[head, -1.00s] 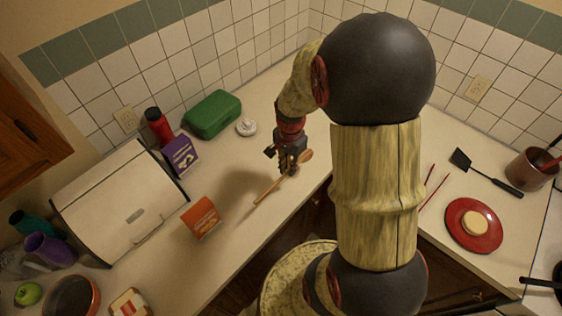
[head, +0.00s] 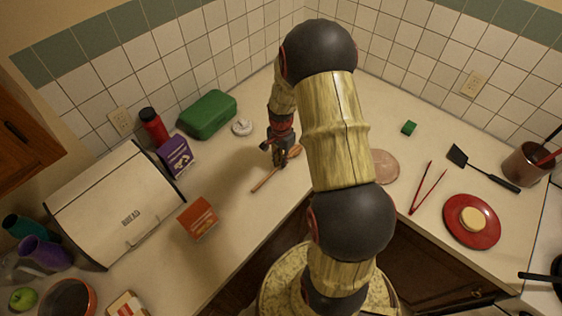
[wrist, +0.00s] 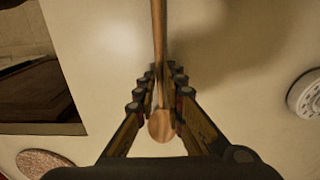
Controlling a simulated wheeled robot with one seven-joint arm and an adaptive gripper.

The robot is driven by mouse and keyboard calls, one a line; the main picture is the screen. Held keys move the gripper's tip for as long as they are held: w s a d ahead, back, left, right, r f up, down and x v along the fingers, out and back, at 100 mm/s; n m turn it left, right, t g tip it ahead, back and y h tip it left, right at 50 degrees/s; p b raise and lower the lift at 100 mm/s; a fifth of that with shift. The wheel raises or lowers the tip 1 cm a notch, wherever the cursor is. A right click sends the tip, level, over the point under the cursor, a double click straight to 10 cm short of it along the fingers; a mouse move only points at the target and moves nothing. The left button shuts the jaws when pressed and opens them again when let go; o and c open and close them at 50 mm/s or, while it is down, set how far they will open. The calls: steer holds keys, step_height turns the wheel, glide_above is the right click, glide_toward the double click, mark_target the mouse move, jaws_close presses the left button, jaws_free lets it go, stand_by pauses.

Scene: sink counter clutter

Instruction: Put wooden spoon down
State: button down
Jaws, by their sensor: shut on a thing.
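The wooden spoon (head: 266,179) is in my gripper (head: 280,158) above the counter (head: 232,215) near its front edge. In the head view its handle points to the lower left and its bowl shows just right of the fingers. In the wrist view the spoon (wrist: 158,40) runs down between the two fingers of my gripper (wrist: 160,88), with the round bowl (wrist: 161,126) nearest the palm. The fingers are shut on it. I cannot tell whether the spoon touches the counter.
An orange box (head: 198,217), a purple box (head: 175,156) and a bread box (head: 115,205) stand to the left. A green case (head: 207,114) and a white round object (head: 242,127) lie behind. Red tongs (head: 428,188) and a red plate (head: 486,238) lie right. Counter around the spoon is clear.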

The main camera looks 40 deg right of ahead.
steer(key=shift+f, duration=0.25)
steer(key=shift+f, duration=0.2)
steer(key=c, duration=2)
jaws_free()
steer(key=shift+o, duration=0.6)
steer(key=shift+r, duration=0.1)
